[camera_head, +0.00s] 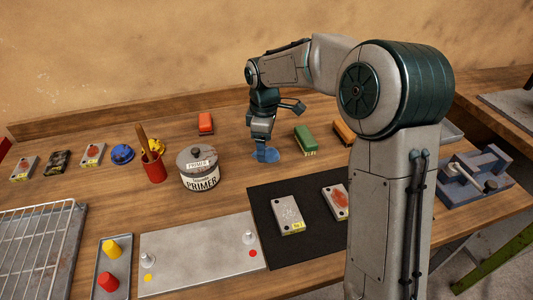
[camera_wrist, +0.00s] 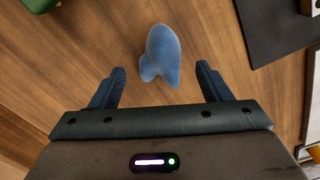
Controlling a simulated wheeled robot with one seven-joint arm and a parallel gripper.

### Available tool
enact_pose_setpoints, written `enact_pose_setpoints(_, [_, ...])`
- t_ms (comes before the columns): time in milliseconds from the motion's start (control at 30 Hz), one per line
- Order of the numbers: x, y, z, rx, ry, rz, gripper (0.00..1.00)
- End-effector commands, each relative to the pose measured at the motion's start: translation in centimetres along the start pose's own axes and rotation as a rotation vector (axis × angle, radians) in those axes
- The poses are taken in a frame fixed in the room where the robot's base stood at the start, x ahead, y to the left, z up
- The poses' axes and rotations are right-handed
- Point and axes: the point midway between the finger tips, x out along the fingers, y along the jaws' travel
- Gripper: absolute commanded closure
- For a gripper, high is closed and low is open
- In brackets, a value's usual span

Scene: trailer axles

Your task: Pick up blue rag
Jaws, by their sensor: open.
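The blue rag (camera_wrist: 163,54) lies on the wooden bench, bunched into a rounded shape with a small fold at its lower left. In the head view the rag (camera_head: 271,155) is partly hidden by my gripper (camera_head: 264,150), which points down at it. In the wrist view my gripper (camera_wrist: 161,85) is open, with one finger on each side of the rag's lower end. Most of the rag sits beyond the fingertips, and the fingers do not visibly press on it. Whether they touch it I cannot tell.
A green brush-like block (camera_head: 305,140) stands right of the rag and a primer can (camera_head: 198,168) left of it. A black mat (camera_head: 262,205) with two labelled blocks lies in front. A red block (camera_head: 205,123) is behind. Bare bench surrounds the rag.

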Motion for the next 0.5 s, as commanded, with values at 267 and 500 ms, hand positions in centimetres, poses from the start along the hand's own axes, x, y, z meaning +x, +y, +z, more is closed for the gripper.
enact_pose_setpoints(267, [2.1,-0.1,0.0,0.001,0.000,0.000,0.29])
enact_pose_setpoints(500, [2.0,0.0,0.0,0.000,0.000,0.000,0.54])
